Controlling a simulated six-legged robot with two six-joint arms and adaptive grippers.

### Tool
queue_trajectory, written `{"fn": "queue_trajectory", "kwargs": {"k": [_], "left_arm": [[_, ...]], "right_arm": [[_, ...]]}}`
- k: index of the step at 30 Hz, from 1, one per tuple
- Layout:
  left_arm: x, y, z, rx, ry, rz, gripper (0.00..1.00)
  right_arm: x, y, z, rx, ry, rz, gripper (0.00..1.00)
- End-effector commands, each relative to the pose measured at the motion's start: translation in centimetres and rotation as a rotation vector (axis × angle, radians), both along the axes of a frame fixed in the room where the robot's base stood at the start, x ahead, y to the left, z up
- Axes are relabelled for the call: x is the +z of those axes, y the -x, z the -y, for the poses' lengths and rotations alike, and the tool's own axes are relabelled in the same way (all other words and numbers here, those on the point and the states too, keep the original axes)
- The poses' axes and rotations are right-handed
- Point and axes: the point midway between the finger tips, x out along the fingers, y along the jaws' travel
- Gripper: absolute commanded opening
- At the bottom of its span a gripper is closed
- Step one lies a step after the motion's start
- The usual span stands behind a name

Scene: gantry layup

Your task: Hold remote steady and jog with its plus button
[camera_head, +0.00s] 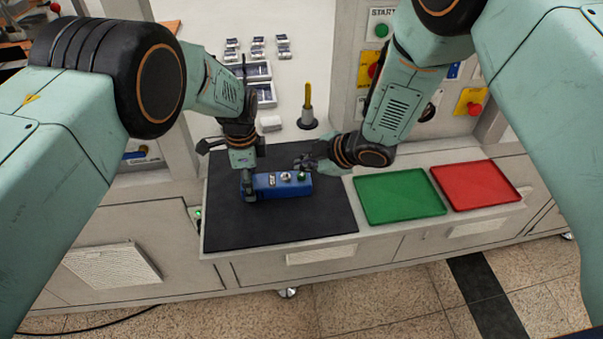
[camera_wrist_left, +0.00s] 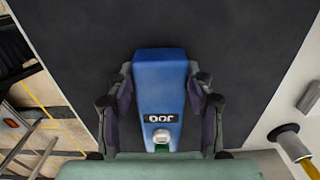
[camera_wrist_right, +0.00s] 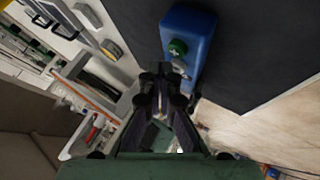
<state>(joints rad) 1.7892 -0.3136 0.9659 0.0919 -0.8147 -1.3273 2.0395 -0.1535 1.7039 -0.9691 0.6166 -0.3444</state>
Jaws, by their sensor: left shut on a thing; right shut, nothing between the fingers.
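The blue remote (camera_head: 265,190) lies on the black mat (camera_head: 300,225), with two pale controls and a green button (camera_head: 302,177) along its top. My left gripper (camera_head: 247,187) is shut on the remote's left end. In the left wrist view the fingers flank the blue body (camera_wrist_left: 160,85), and a JOG label and pale button (camera_wrist_left: 162,136) show. My right gripper (camera_head: 306,163) is shut and empty, just beyond the remote's right end. In the right wrist view its closed fingertips (camera_wrist_right: 163,75) are near the green button (camera_wrist_right: 178,46); contact cannot be told. The plus marking is not legible.
A green tray (camera_head: 400,196) and a red tray (camera_head: 475,185) stand to the right of the mat. A yellow-handled tool (camera_head: 308,95) stands upright in a holder behind the mat. The front part of the mat is clear.

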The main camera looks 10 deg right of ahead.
Motion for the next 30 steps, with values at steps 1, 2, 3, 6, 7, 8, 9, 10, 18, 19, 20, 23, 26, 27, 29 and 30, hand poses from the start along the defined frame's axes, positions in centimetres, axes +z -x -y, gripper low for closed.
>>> {"fn": "queue_trajectory", "kwargs": {"k": [1,2,3,6,7,8,9,10,18,19,20,23,26,27,29,30], "left_arm": [[-0.25,0.23,0.00,-0.001,-0.001,-0.006,0.09],[-0.25,0.23,0.00,-0.001,-0.001,-0.006,0.09],[-0.25,0.23,0.00,-0.001,-0.001,-0.006,0.09],[-0.25,0.23,0.00,-0.001,-0.001,-0.006,0.09],[-0.25,0.23,0.00,-0.001,-0.001,-0.006,0.09],[-0.25,0.23,0.00,-0.001,-0.001,-0.006,0.09],[-0.25,0.23,0.00,-0.001,-0.001,-0.006,0.09],[-0.25,0.23,0.00,-0.001,-0.001,-0.006,0.09],[-0.25,0.23,0.00,-0.001,-0.001,-0.006,0.09],[-0.25,0.23,0.00,0.000,-0.001,-0.006,0.09],[-0.25,0.23,0.00,0.000,-0.001,-0.006,0.09],[-0.25,0.23,0.00,0.000,-0.001,-0.006,0.09],[-0.25,0.23,0.00,0.000,-0.001,-0.006,0.09],[-0.25,0.23,0.00,0.000,-0.001,-0.006,0.09],[-0.25,0.23,0.00,0.000,-0.001,-0.006,0.09],[-0.25,0.23,0.00,0.000,-0.001,-0.006,0.09]], "right_arm": [[-0.01,-0.01,-0.01,0.000,0.000,0.000,0.00],[-0.01,-0.01,-0.01,0.000,0.000,0.000,0.00],[-0.01,-0.01,-0.01,0.000,0.000,0.000,0.00],[-0.01,-0.01,-0.01,0.000,0.000,0.000,0.00],[-0.01,-0.01,-0.01,0.000,0.000,0.000,0.00],[-0.01,-0.01,-0.01,0.000,0.000,0.000,0.00],[-0.01,-0.01,-0.01,0.000,0.000,0.000,0.00],[-0.01,-0.01,-0.01,0.000,0.000,0.000,0.00],[-0.02,0.00,-0.01,0.000,0.000,0.000,0.00],[-0.04,0.00,-0.01,0.000,0.000,0.000,0.00],[-0.08,0.00,-0.01,0.000,0.000,0.000,0.00],[-0.34,0.00,0.00,0.001,0.000,-0.001,0.00],[-0.70,-0.02,0.00,0.001,0.000,-0.001,0.00],[-0.81,-0.04,0.00,0.000,0.000,0.000,0.00],[-0.92,-0.05,0.01,0.000,0.000,0.000,0.00],[-0.94,-0.06,0.01,0.000,0.000,0.000,0.00]]}}
